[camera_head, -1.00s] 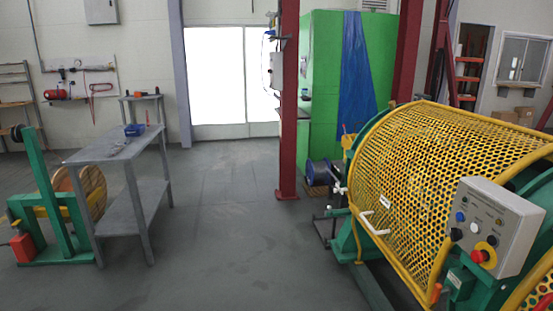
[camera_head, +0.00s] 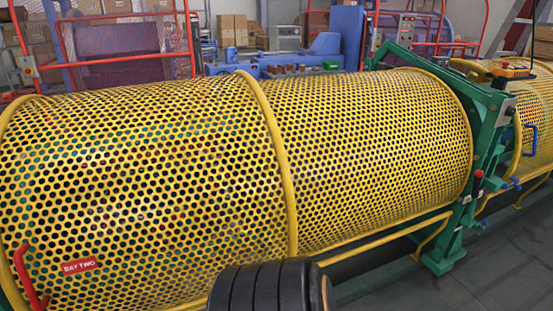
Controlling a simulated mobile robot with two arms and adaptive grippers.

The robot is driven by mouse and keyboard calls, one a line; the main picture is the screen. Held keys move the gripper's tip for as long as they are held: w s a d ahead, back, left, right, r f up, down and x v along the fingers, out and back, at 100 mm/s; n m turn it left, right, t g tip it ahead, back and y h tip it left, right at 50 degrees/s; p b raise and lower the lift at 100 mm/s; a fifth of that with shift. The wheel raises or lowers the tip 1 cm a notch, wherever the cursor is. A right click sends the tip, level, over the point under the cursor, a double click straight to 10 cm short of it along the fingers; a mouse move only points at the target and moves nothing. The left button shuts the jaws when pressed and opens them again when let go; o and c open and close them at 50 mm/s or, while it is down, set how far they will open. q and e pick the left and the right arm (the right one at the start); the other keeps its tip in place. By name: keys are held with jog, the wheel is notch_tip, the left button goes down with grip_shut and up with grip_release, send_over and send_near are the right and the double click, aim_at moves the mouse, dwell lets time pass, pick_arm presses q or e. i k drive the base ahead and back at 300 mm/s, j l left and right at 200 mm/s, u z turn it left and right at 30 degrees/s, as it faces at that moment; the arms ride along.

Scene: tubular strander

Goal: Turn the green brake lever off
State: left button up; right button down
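I cannot make out a green brake lever for certain in the head view. A green machine frame (camera_head: 488,140) stands at the right between two yellow perforated guards. On it are a red knob (camera_head: 479,174), a blue handle (camera_head: 531,139) and smaller blue handles (camera_head: 512,184) low down. Neither of my grippers is in view.
A large yellow perforated guard (camera_head: 370,150) with a red "BAY TWO" label (camera_head: 82,267) and red handle (camera_head: 30,280) fills the front. A black ribbed shape (camera_head: 265,288), unclear to me, rises at the bottom edge. Grey floor (camera_head: 480,270) is open at lower right.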

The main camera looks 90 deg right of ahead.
aim_at(474, 201)
jog(key=z, duration=4.2)
jog(key=i+l+u, duration=0.1)
jog(key=i, duration=0.55)
